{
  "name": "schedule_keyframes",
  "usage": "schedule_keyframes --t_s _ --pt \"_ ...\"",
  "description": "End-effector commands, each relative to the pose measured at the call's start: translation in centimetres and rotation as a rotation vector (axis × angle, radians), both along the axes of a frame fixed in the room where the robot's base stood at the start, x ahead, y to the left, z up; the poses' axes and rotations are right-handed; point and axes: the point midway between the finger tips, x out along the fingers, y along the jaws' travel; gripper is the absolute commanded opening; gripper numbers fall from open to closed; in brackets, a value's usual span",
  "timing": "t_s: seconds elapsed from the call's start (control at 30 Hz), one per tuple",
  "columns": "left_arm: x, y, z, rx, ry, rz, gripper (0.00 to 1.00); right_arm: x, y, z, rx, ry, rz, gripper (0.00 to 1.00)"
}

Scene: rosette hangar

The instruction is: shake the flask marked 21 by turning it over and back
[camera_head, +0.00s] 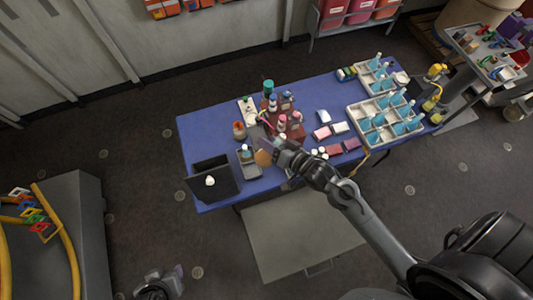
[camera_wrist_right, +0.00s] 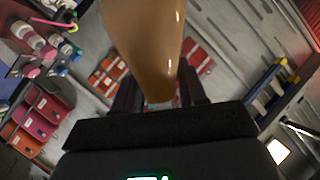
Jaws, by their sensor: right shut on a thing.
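My right gripper (camera_head: 277,152) is shut on a flask with amber-brown contents (camera_head: 263,158), above the front edge of the blue table. In the right wrist view the brown flask (camera_wrist_right: 145,40) fills the top middle, and its narrow end sits between the two dark fingers (camera_wrist_right: 160,92). No number can be read on it, so I cannot confirm the mark 21. Its exact tilt is unclear. My left gripper (camera_head: 165,284) shows small at the bottom left edge, away from the table; whether its fingers are open is unclear.
The blue table (camera_head: 225,115) carries several bottles (camera_head: 282,122) close to the held flask, a black open box (camera_head: 212,180), and a grey device (camera_head: 247,162). White racks with blue-filled flasks (camera_head: 385,120) stand at the right. The floor in front is clear around a grey plate (camera_head: 300,240).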

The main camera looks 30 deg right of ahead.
Motion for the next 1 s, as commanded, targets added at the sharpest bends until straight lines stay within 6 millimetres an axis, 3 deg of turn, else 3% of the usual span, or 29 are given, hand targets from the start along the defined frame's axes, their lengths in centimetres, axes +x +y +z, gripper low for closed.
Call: schedule_keyframes --t_s 0.17,0.5,0.77,1.0 --pt "0.02 -0.16 0.03 -0.007 0.000 0.004 0.43 0.05 -0.03 0.05 0.063 -0.002 0.000 0.02" --pt "0.02 -0.28 0.04 -0.012 0.000 0.008 0.43 0.04 -0.01 0.00 0.516 -0.001 0.000 0.02" --pt "0.01 -0.18 0.03 -0.007 0.000 0.005 0.43 0.06 0.00 0.03 0.724 -0.003 -0.001 0.02" --pt "0.00 0.00 0.01 0.000 0.000 0.000 0.43 0.07 0.04 0.02 1.109 -0.005 -0.001 0.02"
